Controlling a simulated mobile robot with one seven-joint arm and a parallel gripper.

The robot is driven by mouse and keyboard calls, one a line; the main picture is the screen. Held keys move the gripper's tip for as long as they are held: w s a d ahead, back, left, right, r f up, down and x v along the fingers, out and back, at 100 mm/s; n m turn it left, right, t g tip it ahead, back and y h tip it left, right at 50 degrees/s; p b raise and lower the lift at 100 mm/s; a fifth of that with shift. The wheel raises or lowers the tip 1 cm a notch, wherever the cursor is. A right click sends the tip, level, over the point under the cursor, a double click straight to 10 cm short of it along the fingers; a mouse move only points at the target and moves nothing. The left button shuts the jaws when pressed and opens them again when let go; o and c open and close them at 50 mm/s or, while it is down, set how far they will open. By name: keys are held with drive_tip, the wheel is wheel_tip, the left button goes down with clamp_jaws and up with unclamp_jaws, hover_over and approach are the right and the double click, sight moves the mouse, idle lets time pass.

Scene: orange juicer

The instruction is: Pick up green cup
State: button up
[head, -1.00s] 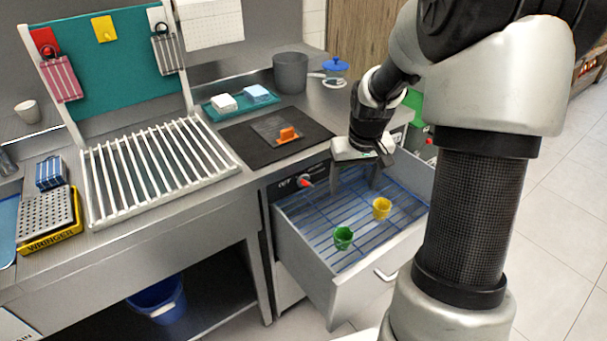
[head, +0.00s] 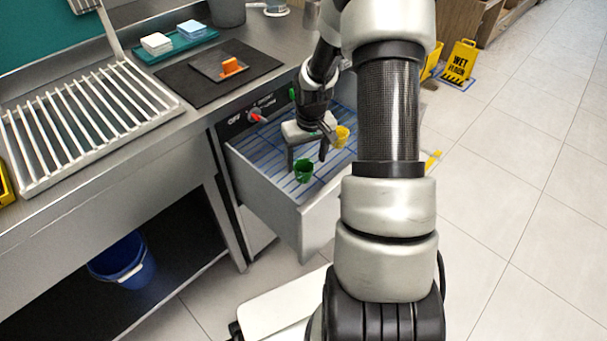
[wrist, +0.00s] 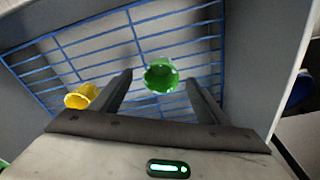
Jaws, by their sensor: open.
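The green cup (head: 303,171) stands on the blue wire rack (head: 268,158) in the open drawer (head: 262,190). My gripper (head: 307,160) is open and empty, above the rack and close to the cup. In the wrist view the green cup (wrist: 161,76) shows its open rim, just beyond and between my two spread fingers (wrist: 160,92). I cannot tell the exact height gap between fingers and cup. A yellow cup (head: 341,136) stands behind it in the drawer; it also shows in the wrist view (wrist: 80,96), left of the left finger.
The drawer walls enclose the rack; the front wall (head: 322,215) is near the green cup. The counter with a white slatted rack (head: 85,125) and a black mat (head: 205,85) is at the left. A blue bucket (head: 122,262) stands below.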

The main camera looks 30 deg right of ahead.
sight(303, 167)
drive_tip(key=f+b, duration=0.1)
drive_tip(key=f, duration=0.1)
drive_tip(key=w+f, duration=0.1)
drive_tip(key=f, duration=0.2)
drive_tip(key=shift+w+a+b, duration=0.1)
drive_tip(key=shift+w+b, duration=0.05)
drive_tip(key=shift+b, duration=0.2)
drive_tip(key=c, duration=1.1)
